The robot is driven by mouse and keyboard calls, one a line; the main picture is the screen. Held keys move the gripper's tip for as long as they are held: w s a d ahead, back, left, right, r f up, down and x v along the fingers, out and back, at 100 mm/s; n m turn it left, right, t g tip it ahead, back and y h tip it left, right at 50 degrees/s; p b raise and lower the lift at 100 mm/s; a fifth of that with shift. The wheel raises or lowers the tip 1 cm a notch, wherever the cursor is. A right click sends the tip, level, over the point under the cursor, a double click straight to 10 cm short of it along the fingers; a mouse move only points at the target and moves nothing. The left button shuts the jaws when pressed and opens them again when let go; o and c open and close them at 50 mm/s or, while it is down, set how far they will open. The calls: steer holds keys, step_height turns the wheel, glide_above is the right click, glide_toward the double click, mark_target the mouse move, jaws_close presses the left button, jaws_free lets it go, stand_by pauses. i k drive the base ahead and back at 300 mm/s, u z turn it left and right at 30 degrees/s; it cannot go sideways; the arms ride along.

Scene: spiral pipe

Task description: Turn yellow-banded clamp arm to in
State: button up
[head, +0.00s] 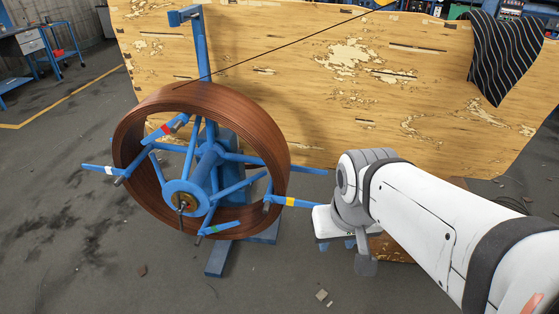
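A blue reel stand carries a copper-brown coil (277,150) on a spoked hub (184,198). The yellow-banded clamp arm (291,202) sits at the coil's lower right front edge. It is a short blue bar with a yellow band, lying roughly level, its outer end reaching right past the coil. My gripper (337,245) is just right of and below that outer end, pointing downward. A gap or contact between them cannot be made out. Its fingertips are small and partly hidden, so their opening is unclear.
Other clamp arms carry red (168,129), white (108,170) and green (212,229) bands. A worn wooden board (300,80) stands behind the reel, and a thin line runs from the coil to upper right. Blue feet (222,258) rest on the floor. Floor at left is open.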

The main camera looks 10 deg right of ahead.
mark_target(288, 201)
steer(key=z, duration=0.05)
steer(key=i, duration=1)
steer(key=z, duration=1.25)
steer(key=k, duration=0.9)
steer(key=u, duration=0.8)
steer(key=i, duration=1)
steer(key=u, duration=0.05)
